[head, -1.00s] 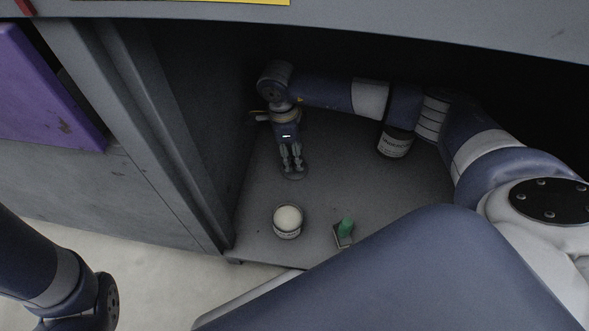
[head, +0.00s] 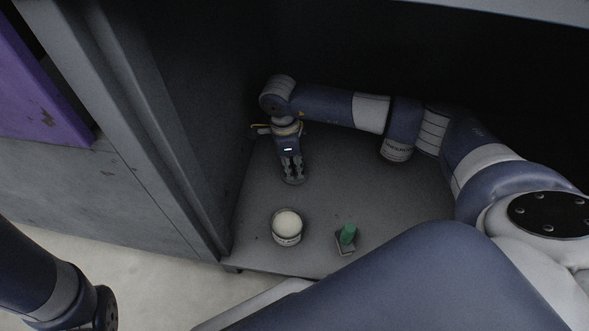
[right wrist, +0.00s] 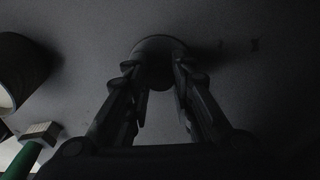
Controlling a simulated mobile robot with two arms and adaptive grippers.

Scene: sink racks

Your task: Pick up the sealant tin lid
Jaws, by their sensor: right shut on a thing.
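The sealant tin lid (head: 293,181) is a small, flat, dark grey disc low over the cabinet floor. It also shows as a dark round shape in the right wrist view (right wrist: 160,44). My right gripper (head: 291,174) points down at it and is shut on it. In the right wrist view its two fingertips (right wrist: 155,72) stand at either side of the lid's near part. I cannot tell whether the lid still touches the floor. My left arm shows at the lower left of the head view, but its gripper is out of view.
A tin with a pale round top (head: 287,228) stands near the cabinet's front edge. Right of it is a green-handled brush (head: 347,238). The cabinet wall (head: 195,110) rises close left of my gripper.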

